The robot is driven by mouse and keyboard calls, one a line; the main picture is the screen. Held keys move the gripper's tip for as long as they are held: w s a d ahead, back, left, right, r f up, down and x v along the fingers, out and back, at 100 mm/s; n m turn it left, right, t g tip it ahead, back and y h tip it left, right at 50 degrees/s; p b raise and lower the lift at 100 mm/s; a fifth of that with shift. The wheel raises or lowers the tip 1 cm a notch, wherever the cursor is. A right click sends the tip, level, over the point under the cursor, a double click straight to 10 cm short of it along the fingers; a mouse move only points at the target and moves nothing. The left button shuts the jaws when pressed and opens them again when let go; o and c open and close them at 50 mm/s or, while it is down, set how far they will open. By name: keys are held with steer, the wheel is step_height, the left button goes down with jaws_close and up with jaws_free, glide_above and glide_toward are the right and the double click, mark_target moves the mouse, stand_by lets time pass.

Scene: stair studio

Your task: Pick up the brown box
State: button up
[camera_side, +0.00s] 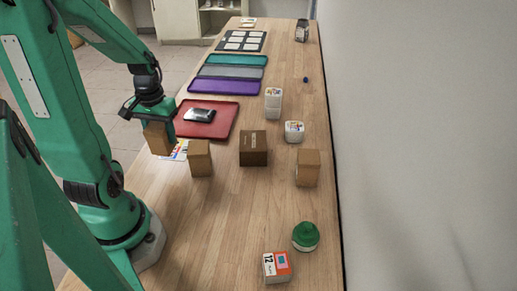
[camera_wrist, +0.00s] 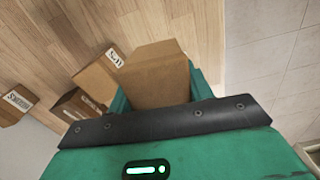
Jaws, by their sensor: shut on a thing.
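A plain light-brown box (camera_side: 157,138) is in my gripper (camera_side: 158,122), near the left edge of the table. In the wrist view the same box (camera_wrist: 155,75) sits between the green fingers, which are shut on its sides. It looks raised off the table, but its underside is hidden. Another light-brown box (camera_side: 200,158) stands just to its right. A darker brown box (camera_side: 253,148) is further right, and a third light-brown box (camera_side: 308,168) stands near the wall.
A red tray (camera_side: 225,125) holding a dark item lies behind the boxes. A colourful card (camera_side: 180,150) is beside the held box. White containers (camera_side: 273,103) stand behind the dark box. A green round item (camera_side: 305,236) and a small carton (camera_side: 277,267) stand in front. The front middle is clear.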

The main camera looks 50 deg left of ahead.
steer(key=w+d+r, duration=0.2)
steer(key=d+r, duration=0.2)
steer(key=d, duration=0.3)
steer(key=shift+w+r, duration=0.25)
steer(key=shift+w, duration=0.1)
steer(key=shift+w+a, duration=0.1)
stand_by(0.3)
steer(key=w+a, duration=0.6)
steer(key=w, duration=0.3)
steer(key=w+a+r+n, duration=0.1)
steer(key=w+a, duration=0.5)
steer(key=w, duration=0.4)
steer(key=shift+w+a+r+g, duration=0.15)
steer(key=shift+w+a+g, duration=0.1)
steer(key=shift+g, duration=0.15)
steer(key=s+a+f, duration=0.2)
steer(key=a+f, duration=0.5)
steer(key=a, duration=0.4)
steer(key=shift+s+a+h, duration=0.15)
steer(key=shift+a+h, duration=0.05)
steer(key=shift+h, duration=0.1)
steer(key=shift+f, duration=0.1)
